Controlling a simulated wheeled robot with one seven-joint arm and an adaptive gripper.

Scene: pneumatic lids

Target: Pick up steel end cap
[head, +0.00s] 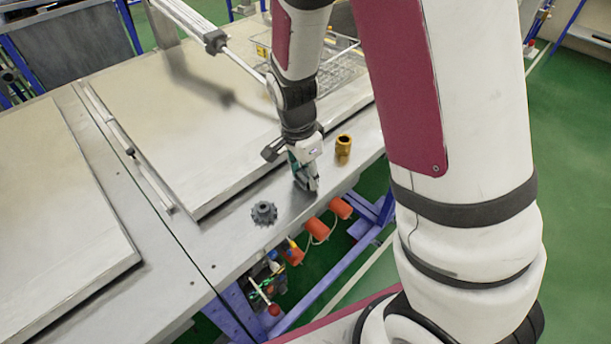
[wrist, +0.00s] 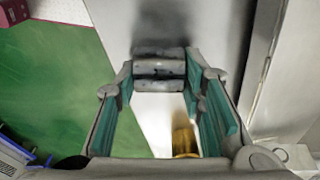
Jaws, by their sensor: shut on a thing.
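My gripper (head: 307,182) points down at the front strip of the metal table in the head view. In the wrist view my gripper (wrist: 161,72) has its teal-padded fingers on either side of the steel end cap (wrist: 160,69), a grey ribbed piece between the fingertips. It is shut on the end cap. In the head view the fingers largely hide the cap. I cannot tell whether the cap touches the table.
A brass fitting (head: 343,145) stands right of my gripper; it also shows in the wrist view (wrist: 184,138). A dark toothed wheel (head: 264,213) lies to the left. A large raised lid (head: 210,130) is behind. Orange units (head: 316,229) hang under the front edge.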

